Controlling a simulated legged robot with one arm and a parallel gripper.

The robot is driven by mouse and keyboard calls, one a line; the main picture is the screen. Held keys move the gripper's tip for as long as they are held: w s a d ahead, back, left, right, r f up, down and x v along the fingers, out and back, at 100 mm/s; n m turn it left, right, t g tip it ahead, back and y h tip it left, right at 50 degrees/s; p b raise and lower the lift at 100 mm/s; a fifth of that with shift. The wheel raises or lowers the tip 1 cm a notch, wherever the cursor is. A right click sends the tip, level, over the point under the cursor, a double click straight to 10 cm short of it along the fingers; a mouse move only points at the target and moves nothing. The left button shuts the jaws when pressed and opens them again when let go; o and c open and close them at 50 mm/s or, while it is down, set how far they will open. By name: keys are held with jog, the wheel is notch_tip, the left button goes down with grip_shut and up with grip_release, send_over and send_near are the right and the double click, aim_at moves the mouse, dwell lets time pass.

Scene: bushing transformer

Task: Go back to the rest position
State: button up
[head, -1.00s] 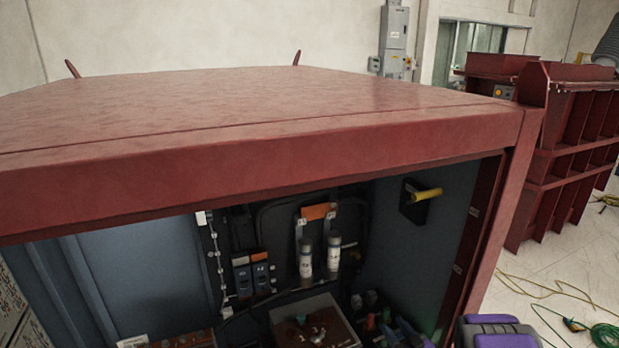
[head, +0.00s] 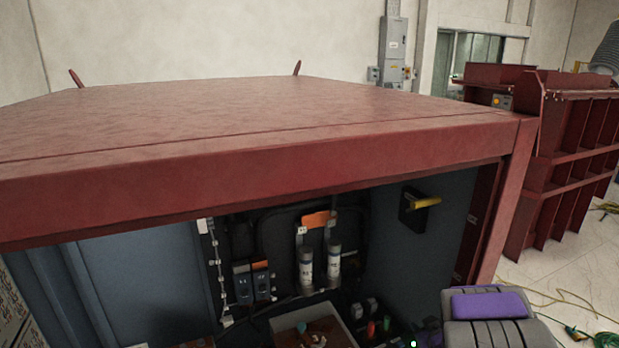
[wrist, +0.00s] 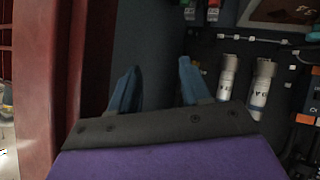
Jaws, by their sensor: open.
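My gripper shows in the wrist view (wrist: 160,88) as two blue fingers standing apart, with nothing between them. The dark front edge and purple top of my gripper's body fill the bottom of that view. In the head view a grey and purple part of my arm shows at the bottom right, beside the open cabinet; the fingertips are not clearly seen there. The red cabinet (head: 250,175) stands open at the front. In the wrist view its red frame (wrist: 58,80) is left of my fingers.
Inside the cabinet are two white cylinders (head: 334,262), small breakers (head: 242,283), a yellow-handled switch (head: 422,203) and a tray (head: 283,321). A red finned unit (head: 565,150) stands at the right. Cables (head: 560,298) lie on the open floor there.

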jog(key=s+a+r+m+g+h, duration=0.25)
jog(key=s+r+g, duration=0.5)
jog(key=s, duration=0.65)
jog(key=s+a+r+g+y, duration=0.1)
jog(key=s+a, duration=0.4)
jog(key=s, duration=0.5)
jog(key=s+a+r+g+y, duration=0.1)
jog(key=s+a+r+g, duration=0.2)
jog(key=s, duration=0.7)
jog(key=s+a+r+m+g+y, duration=0.1)
jog(key=s+a+r+g, duration=0.1)
jog(key=s+a, duration=0.5)
jog(key=s+r, duration=0.1)
jog(key=s, duration=0.2)
jog(key=shift+s+r, duration=0.15)
jog(key=shift+s, duration=0.25)
